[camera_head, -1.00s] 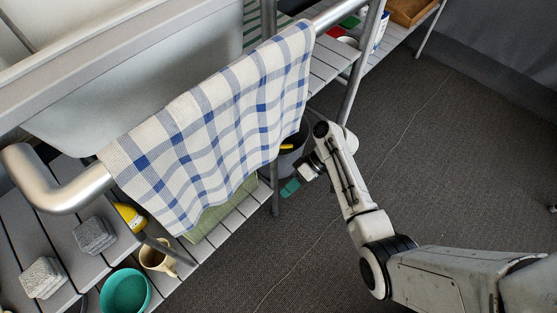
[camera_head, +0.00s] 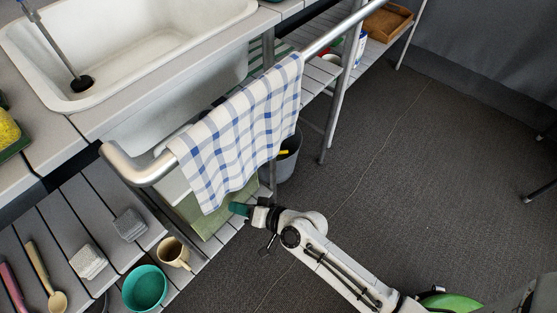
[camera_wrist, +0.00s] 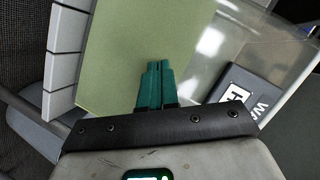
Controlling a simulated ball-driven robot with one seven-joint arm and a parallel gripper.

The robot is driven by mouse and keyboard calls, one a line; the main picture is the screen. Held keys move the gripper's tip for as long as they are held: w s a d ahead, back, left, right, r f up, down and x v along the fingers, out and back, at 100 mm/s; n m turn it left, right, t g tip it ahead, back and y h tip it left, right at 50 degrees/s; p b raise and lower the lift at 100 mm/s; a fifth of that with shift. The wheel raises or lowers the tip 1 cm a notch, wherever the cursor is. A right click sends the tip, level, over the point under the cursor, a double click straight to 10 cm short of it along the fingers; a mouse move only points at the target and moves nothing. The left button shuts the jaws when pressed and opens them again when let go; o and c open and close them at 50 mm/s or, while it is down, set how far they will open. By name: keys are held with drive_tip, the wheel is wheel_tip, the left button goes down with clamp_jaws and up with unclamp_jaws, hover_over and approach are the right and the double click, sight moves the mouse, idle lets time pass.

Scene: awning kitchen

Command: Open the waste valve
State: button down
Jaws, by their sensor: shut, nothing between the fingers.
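My gripper (camera_head: 240,208) has teal fingers and is in front of the lower shelf, below the hanging towel. In the wrist view its fingers (camera_wrist: 157,68) are together, with nothing between them, in front of a flat olive-green panel (camera_wrist: 125,45). Right of the fingers is a dark plate (camera_wrist: 243,88) with white lettering, partly cut off, beside a clear or glossy surface (camera_wrist: 235,40). I cannot make out the waste valve in either view. The towel and counter hide much of the space under the sink (camera_head: 140,60).
A checked towel (camera_head: 235,130) hangs over the metal rail (camera_head: 145,168). A grey bucket (camera_head: 288,165) stands behind a table leg. A mug (camera_head: 173,254), a teal bowl (camera_head: 145,288) and grey blocks (camera_head: 90,262) are on the shelf at left. The carpet (camera_head: 400,190) at right is mostly clear.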

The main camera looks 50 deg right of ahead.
drive_tip(key=r+m+t+h, duration=0.1)
drive_tip(key=d+r+m+t+h+p, duration=0.1)
drive_tip(key=m, duration=0.1)
drive_tip(key=shift+w+d+r, duration=0.15)
drive_tip(key=shift+r, duration=0.05)
drive_tip(key=d+m+h, duration=0.1)
drive_tip(key=m+h, duration=0.1)
drive_tip(key=d+m+h+p, duration=0.1)
drive_tip(key=d+m+h, duration=0.2)
drive_tip(key=d+m, duration=0.1)
drive_tip(key=m, duration=0.1)
drive_tip(key=shift+s+d+f+t+h+p, duration=0.1)
drive_tip(key=shift+s+f+t+h+p, duration=0.2)
drive_tip(key=shift+t+h+p, duration=0.1)
drive_tip(key=m+g+h+p, duration=0.2)
drive_tip(key=m+g+h, duration=0.2)
drive_tip(key=m+h, duration=0.35)
approach(283, 153)
drive_tip(key=shift+m+g, duration=0.3)
drive_tip(key=shift+m, duration=0.05)
drive_tip(key=b+x, duration=0.6)
drive_tip(key=x, duration=0.1)
drive_tip(key=shift+w+r, duration=0.1)
drive_tip(key=shift+r, duration=0.05)
drive_tip(key=shift+y, duration=0.25)
